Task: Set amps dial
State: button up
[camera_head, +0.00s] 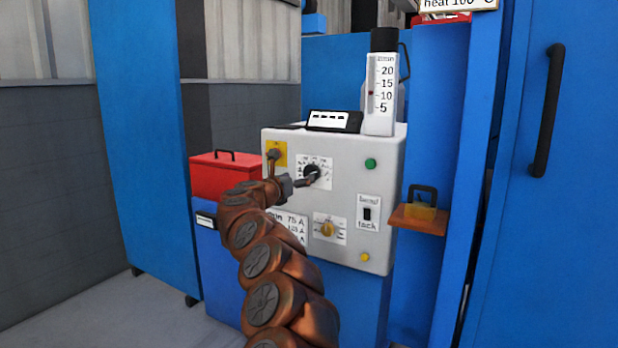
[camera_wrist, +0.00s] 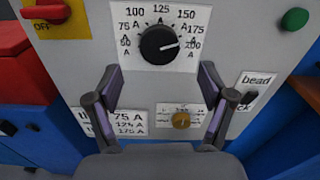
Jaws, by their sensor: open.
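The amps dial is a round black knob (camera_wrist: 160,45) on a white scale card, with labels from about 50 A at the left over 125 at the top to 200 A at the right. Its white pointer line points right, close to the 200 A label. In the head view the dial (camera_head: 312,172) sits on the upper front of the grey machine (camera_head: 350,150). My gripper (camera_wrist: 160,84) is open and empty, its fingers apart below the dial in the wrist view. In the head view my gripper (camera_head: 299,182) is beside the dial and partly hides its card.
A smaller yellowish knob (camera_wrist: 181,120) sits below the dial, beside a current card (camera_wrist: 125,121). A bead/tack switch (camera_head: 367,214), green button (camera_head: 370,163) and yellow off-switch plate (camera_head: 276,154) share the panel. A red toolbox (camera_head: 215,178) stands left; a small shelf (camera_head: 418,222) juts out right.

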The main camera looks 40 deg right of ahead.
aim_at(310, 172)
jog(key=shift+r+p+x, duration=0.2)
jog(key=shift+p+x, duration=0.45)
jog(key=shift+x, duration=2.55)
jog(key=shift+w+d+f, duration=0.1)
jog(key=shift+d+f, duration=0.05)
jog(key=shift+d, duration=0.25)
jog(key=shift+c, duration=0.2)
jog(key=c, duration=1.1)
